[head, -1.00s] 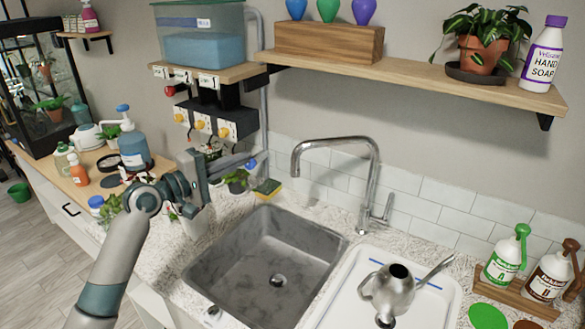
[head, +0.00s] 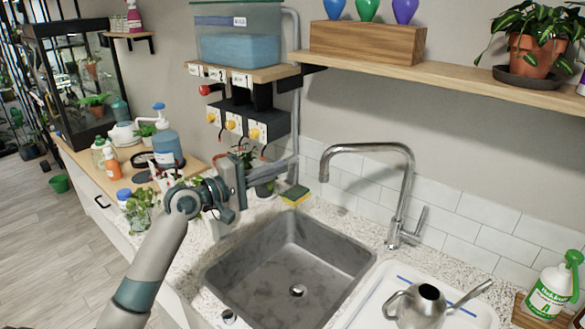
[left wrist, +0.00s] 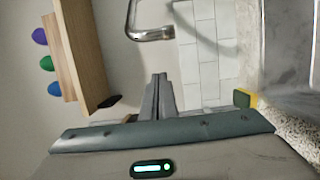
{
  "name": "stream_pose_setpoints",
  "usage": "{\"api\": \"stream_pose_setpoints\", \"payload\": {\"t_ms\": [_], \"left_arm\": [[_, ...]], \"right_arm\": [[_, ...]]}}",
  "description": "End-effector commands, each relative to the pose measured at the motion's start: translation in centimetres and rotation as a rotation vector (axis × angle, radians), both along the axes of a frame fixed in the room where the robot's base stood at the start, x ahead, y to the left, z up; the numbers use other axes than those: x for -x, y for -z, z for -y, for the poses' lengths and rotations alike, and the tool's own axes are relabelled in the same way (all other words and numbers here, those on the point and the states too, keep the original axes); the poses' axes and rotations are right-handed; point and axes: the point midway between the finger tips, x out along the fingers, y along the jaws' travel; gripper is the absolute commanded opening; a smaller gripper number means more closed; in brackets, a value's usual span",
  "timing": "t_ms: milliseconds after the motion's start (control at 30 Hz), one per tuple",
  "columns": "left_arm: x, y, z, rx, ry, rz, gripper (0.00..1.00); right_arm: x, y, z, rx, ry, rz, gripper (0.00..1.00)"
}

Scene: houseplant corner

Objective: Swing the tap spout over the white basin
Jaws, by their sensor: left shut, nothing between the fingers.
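The chrome tap (head: 400,200) stands behind the sinks, and its spout (head: 350,148) reaches left, with its outlet above the grey basin (head: 225,275). The white basin (head: 372,292) lies to the right of the grey one, partly cut off by the bottom edge. My left gripper (head: 295,160) is shut and empty, pointing right, a little left of the spout's end and apart from it in the picture. In the left wrist view the shut fingers (left wrist: 159,78) point toward the spout (left wrist: 150,34), with a gap between. My right gripper is not in view.
A metal watering can (head: 420,305) stands in the white basin. A yellow-green sponge (head: 295,195) lies behind the grey basin, below the left fingers. A wooden shelf (head: 430,82) runs above the tap. Bottles and plants crowd the counter at left.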

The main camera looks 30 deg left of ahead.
Motion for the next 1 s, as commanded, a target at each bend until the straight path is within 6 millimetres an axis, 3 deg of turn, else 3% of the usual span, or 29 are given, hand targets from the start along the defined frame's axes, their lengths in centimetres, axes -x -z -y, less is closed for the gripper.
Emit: {"api": "stream_pose_setpoints", "payload": {"t_ms": [233,700,1000], "left_arm": [[-2.3,-0.4,1.0,0.004,0.001,0.001,0.0],[-8.8,-0.3,3.7,0.003,0.001,-0.001,0.0],[-6.9,-0.2,5.9,0.001,0.001,-0.002,0.0]], "right_arm": [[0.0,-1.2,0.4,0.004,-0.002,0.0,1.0],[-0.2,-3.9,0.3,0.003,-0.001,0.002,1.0],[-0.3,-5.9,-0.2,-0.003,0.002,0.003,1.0]]}}
